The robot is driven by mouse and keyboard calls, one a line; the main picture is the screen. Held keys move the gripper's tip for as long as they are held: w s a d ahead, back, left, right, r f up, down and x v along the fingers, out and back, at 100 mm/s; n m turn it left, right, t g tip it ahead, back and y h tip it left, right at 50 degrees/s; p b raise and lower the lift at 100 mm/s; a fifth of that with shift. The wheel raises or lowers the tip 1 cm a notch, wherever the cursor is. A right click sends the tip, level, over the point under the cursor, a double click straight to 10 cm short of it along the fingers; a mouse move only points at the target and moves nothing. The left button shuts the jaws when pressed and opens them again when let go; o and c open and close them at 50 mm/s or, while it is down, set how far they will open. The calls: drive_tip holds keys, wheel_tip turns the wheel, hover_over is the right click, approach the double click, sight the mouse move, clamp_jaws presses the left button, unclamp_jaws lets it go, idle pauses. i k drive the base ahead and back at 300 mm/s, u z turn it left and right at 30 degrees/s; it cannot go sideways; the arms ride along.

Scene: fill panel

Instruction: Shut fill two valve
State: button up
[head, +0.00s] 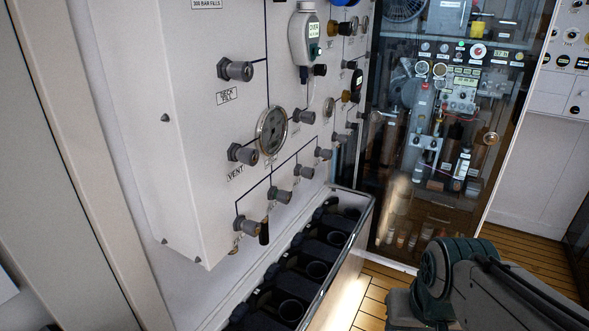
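The white fill panel (190,120) stands on the left and recedes toward the back. Its lower row of grey knobs runs back from a near knob (247,226), through a second knob (280,197) and a third knob (304,171), to smaller ones farther off. Labels by these knobs are too small to read, so I cannot tell which is the fill two valve or whether it is open or shut. The vent knob (243,153) and deck fill knob (237,70) sit higher. My arm shows at the lower right, apart from the panel; my gripper is not in view.
A round gauge (271,131) and a hanging handheld device (304,38) are on the panel. A trough with several black cylinders (291,309) runs along its foot. A glass-fronted cabinet (440,120) stands behind. Wooden floor (520,252) is clear at right.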

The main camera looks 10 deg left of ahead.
sight(285, 197)
drive_tip(key=k, duration=0.5)
drive_tip(key=z, duration=0.9)
drive_tip(key=i, duration=0.7)
drive_tip(key=u, duration=0.9)
